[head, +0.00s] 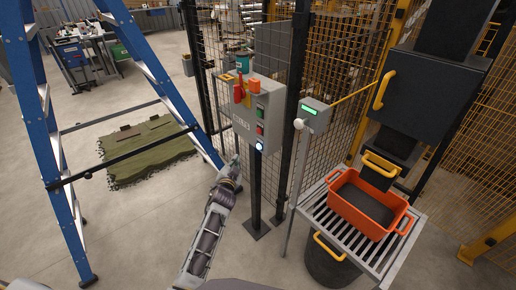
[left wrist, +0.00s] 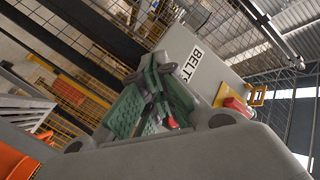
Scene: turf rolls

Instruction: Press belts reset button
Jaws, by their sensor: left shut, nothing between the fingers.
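A grey control box (head: 266,105) stands on a dark post, with a BELTS label on its left side. The label also shows on the box in the left wrist view (left wrist: 196,64). Its front carries a green button (head: 261,113), a red button (head: 260,129) and a lit white-blue button (head: 259,146) lowest. I cannot read which one is reset. My left gripper (head: 236,160) is shut and empty, just left of and slightly below the lit button, seemingly apart from it. Its green-padded fingers fill the middle of the left wrist view (left wrist: 152,105), which hides the button face. My right gripper is out of view.
An orange bin (head: 345,212) rests on a slatted roller table.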

